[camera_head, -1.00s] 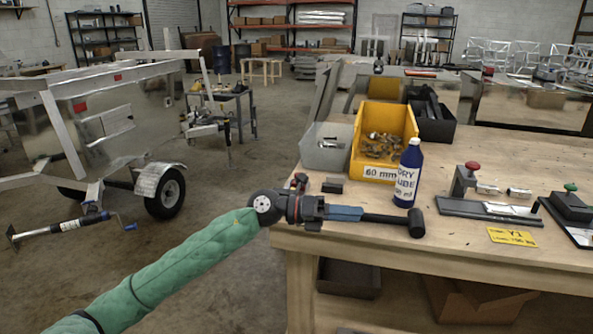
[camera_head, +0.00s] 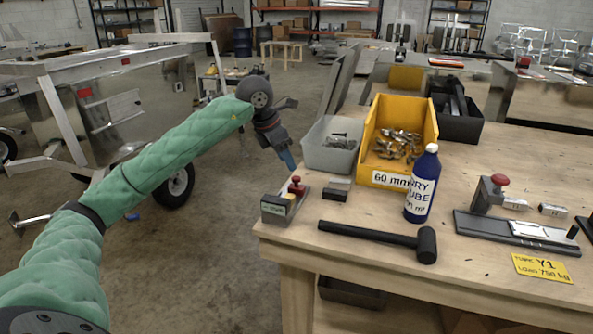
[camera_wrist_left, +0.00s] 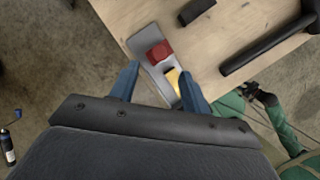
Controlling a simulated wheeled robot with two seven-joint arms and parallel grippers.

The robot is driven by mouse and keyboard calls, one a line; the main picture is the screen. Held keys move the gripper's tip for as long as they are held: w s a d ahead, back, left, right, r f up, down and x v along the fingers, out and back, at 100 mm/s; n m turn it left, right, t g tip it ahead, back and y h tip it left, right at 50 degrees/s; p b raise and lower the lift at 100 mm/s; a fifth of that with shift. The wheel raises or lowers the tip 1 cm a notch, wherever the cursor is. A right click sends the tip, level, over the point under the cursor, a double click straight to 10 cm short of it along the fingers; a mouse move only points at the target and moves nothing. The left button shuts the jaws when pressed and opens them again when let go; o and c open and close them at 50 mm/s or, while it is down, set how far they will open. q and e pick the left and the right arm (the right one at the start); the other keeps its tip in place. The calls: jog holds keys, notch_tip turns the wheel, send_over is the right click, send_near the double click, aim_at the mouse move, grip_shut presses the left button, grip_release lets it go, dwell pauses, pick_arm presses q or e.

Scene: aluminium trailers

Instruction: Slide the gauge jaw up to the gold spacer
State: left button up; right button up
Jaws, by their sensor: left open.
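A small gauge with a grey base (camera_head: 296,205) and a red-knobbed jaw (camera_head: 296,187) sits at the table's left corner. In the left wrist view the red knob (camera_wrist_left: 159,52) shows on the grey base (camera_wrist_left: 143,40). The gold spacer (camera_wrist_left: 173,80) lies on the base beside the knob, on the side nearer my gripper. Whether jaw and spacer touch, I cannot tell. My left gripper (camera_head: 288,163) is above the gauge, pointing down. In the wrist view its blue fingers (camera_wrist_left: 157,70) are apart and empty, one on each side of the gauge. My right gripper is out of view.
A dark block (camera_head: 335,194), a grey bin (camera_head: 330,146), a yellow bin (camera_head: 378,178) and a blue bottle (camera_head: 422,185) stand behind and right. Another red-knobbed fixture (camera_head: 515,231) is farther right.

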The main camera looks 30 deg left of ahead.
aim_at(295, 178)
pick_arm(q)
jog(key=x, duration=0.4)
jog(key=shift+w+d+f, duration=0.1)
jog(key=shift+w, duration=0.05)
jog(key=shift+w+d+f, duration=0.15)
jog(key=shift+f, duration=0.45)
jog(key=shift+w+f+p, duration=0.15)
jog(key=shift+f+p, duration=0.15)
jog(key=shift+f, duration=0.05)
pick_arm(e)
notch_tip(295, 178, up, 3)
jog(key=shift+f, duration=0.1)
